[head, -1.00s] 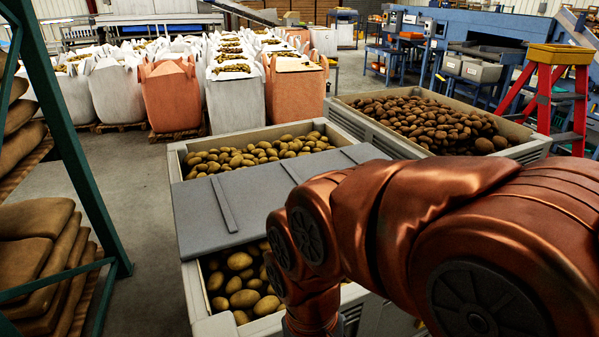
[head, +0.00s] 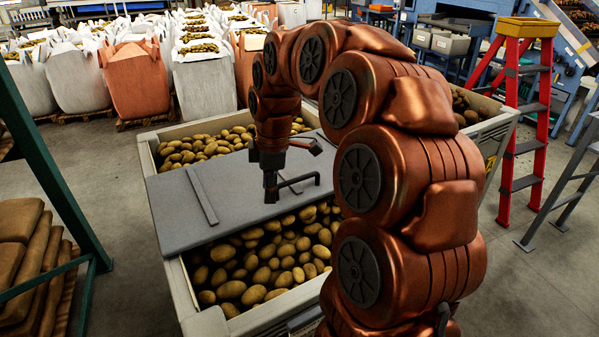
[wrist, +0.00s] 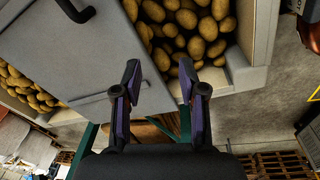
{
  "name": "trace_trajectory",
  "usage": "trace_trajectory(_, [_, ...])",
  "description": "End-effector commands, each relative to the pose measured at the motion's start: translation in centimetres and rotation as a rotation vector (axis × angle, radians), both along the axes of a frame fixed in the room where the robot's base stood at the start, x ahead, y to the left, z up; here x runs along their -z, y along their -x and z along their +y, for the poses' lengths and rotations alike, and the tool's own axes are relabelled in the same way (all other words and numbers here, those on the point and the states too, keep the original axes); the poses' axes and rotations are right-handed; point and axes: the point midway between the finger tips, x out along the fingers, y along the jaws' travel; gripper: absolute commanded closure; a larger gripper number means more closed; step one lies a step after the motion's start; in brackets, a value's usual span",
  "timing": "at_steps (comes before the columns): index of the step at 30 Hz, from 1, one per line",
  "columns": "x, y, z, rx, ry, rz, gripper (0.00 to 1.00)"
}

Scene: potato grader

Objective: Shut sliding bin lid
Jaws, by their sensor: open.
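A pale bin (head: 173,280) holds potatoes, which show on both sides of its grey sliding lid (head: 240,185). The lid lies across the middle, leaving the bin open at its near and far ends. A dark bent bar, apparently the lid's handle (head: 303,183), is beside my gripper (head: 270,190) in the head view. The wrist view also shows the handle (wrist: 76,12) at the top, left of the fingers, on the lid (wrist: 100,60). My gripper (wrist: 159,75) is open, with nothing between its fingers. Whether it touches the lid I cannot tell.
A second potato bin (head: 495,130) stands behind my arm at right. A red stepladder (head: 520,130) is beyond it. A green post (head: 50,170) and stacked sacks (head: 35,260) stand at left. Large bulk bags (head: 140,75) line the back. Floor left of the bin is clear.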

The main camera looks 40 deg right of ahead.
Motion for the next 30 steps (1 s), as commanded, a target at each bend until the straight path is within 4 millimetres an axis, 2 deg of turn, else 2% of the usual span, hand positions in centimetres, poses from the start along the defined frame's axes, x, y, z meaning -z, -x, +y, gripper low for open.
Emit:
trace_trajectory(1, [-0.1, -1.5, -1.8, -0.039, 0.008, -0.015, 0.59])
trace_trajectory(6, [0.1, -5.0, -7.7, -0.192, 0.053, -0.061, 0.59])
trace_trajectory(9, [0.3, -6.3, -10.8, -0.261, 0.082, -0.077, 0.59])
trace_trajectory(13, [0.5, -7.1, -13.5, -0.321, 0.109, -0.088, 0.59])
trace_trajectory(17, [0.7, -7.5, -14.8, -0.351, 0.124, -0.092, 0.59])
trace_trajectory(23, [1.6, -7.7, -15.0, -0.358, 0.125, -0.091, 0.59])
trace_trajectory(30, [4.3, -8.2, -15.0, -0.357, 0.124, -0.088, 0.59])
